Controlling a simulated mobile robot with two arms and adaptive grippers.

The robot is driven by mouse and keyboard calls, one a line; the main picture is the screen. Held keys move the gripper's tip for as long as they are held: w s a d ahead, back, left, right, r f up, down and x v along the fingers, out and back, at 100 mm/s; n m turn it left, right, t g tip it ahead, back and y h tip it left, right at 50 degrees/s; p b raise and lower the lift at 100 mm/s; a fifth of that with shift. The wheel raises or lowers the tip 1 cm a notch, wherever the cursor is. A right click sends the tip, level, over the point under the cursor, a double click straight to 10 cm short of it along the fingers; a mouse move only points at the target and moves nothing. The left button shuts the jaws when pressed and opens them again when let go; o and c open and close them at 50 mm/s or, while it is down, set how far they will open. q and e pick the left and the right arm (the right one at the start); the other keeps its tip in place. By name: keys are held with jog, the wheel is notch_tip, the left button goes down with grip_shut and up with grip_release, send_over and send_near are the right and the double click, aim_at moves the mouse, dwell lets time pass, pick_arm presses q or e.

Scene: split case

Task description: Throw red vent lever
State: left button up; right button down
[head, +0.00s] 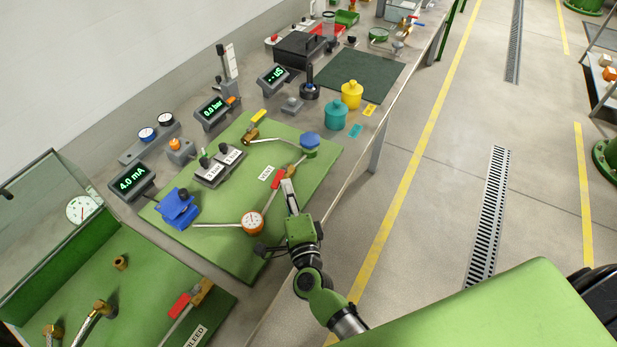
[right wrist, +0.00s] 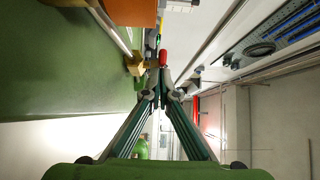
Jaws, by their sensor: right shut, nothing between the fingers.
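The red vent lever (head: 278,179) is on the green panel beside the VENT label (head: 266,173), with its brass valve body close by. In the right wrist view the red lever end (right wrist: 163,57) is just ahead of my fingertips, with a brass block (right wrist: 135,65) to its left. My right gripper (head: 287,186) is shut and empty, its tips right at the lever. I cannot tell whether they touch it. My left gripper is out of view.
An orange-rimmed gauge (head: 252,222) and a blue vise-like block (head: 177,208) stand on the same panel (head: 225,248). A second red lever (head: 180,305) is near the BLEED label. Yellow (head: 351,95) and teal (head: 335,116) containers stand farther back.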

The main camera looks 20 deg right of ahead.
jog(key=shift+w+a, duration=0.1)
jog(key=shift+a, duration=0.2)
jog(key=shift+w+a, duration=0.1)
jog(key=shift+a, duration=0.5)
jog(key=shift+w+a+r, duration=0.1)
jog(key=shift+a, duration=0.05)
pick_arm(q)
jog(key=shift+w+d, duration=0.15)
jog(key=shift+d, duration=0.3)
pick_arm(e)
jog(key=shift+a+r, duration=0.1)
jog(key=shift+a, duration=0.1)
jog(key=s, duration=1.1)
jog(key=shift+s+a+f, duration=0.1)
jog(key=shift+s+f, duration=0.1)
jog(key=shift+s, duration=0.1)
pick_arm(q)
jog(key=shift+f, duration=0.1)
pick_arm(e)
jog(key=shift+s, duration=0.25)
